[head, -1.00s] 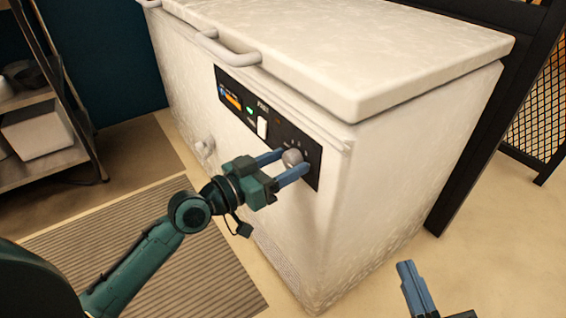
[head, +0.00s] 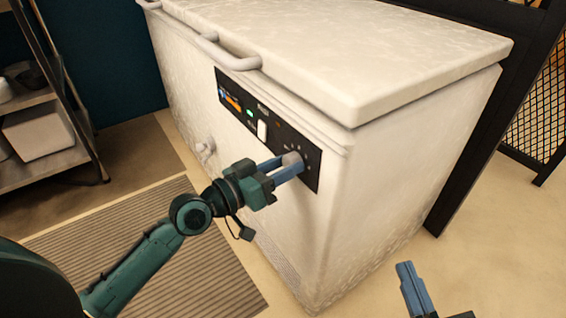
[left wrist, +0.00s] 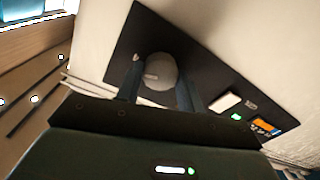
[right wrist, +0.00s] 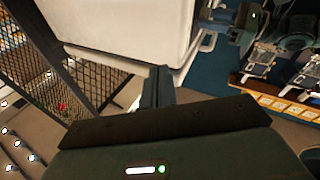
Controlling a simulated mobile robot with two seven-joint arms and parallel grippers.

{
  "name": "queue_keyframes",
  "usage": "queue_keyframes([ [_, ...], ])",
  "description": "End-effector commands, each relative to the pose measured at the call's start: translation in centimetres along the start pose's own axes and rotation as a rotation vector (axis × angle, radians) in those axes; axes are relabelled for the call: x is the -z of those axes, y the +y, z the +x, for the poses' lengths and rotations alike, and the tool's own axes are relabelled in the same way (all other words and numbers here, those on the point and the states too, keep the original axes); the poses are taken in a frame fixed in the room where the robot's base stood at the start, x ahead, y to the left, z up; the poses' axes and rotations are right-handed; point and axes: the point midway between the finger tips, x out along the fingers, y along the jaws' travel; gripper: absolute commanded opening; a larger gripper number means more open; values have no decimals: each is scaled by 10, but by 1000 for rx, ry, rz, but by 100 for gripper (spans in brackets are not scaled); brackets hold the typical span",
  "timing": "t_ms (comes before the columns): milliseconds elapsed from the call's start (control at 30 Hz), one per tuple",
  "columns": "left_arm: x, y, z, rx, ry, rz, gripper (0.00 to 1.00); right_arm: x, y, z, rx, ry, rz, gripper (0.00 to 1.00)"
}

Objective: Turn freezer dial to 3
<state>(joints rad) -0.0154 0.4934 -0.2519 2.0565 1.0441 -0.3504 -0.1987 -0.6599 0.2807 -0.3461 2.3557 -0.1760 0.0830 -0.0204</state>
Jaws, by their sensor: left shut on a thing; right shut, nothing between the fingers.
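The white chest freezer (head: 400,170) stands in the middle of the head view with its lid closed. A black control panel (head: 311,176) is on its front. The round grey dial (head: 292,160) is at the panel's right end and also shows in the left wrist view (left wrist: 161,70). My left gripper (head: 288,166) is shut on the dial, with a blue finger on either side of it. The dial's pointer and number marks are too small to read. My right gripper (head: 407,272) is shut and empty, low at the right, apart from the freezer.
A green light (head: 249,113) and a white switch (head: 262,130) sit left of the dial on the panel. A metal shelf (head: 62,110) stands at the left. A striped mat (head: 110,240) lies on the floor. A black mesh frame (head: 470,165) stands right of the freezer.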

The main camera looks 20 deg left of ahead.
Motion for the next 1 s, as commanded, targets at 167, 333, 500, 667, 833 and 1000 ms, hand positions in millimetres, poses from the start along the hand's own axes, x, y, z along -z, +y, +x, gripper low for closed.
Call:
queue_keyframes([
  [167, 3, 0, 0, 2, -6, -136, 15, 0, 0, -3, 1, -26, -24, 0],
  [333, 3, 0, 0, 3, -9, -273, 15, -6, 6, -4, -18, -86, -15, 0],
  [500, 2, 0, 0, 3, -13, -394, 15, -6, 9, -4, -24, -127, -2, 0],
  [667, 2, -1, 0, 4, -15, -480, 15, -6, 10, -4, -26, -153, 8, 0],
  [833, 2, -2, 0, 5, -16, -536, 15, -7, 11, -4, -27, -170, 14, 0],
  [1000, 1, -2, 0, 4, -17, -562, 15, -7, 11, -4, -28, -176, 15, 0],
])
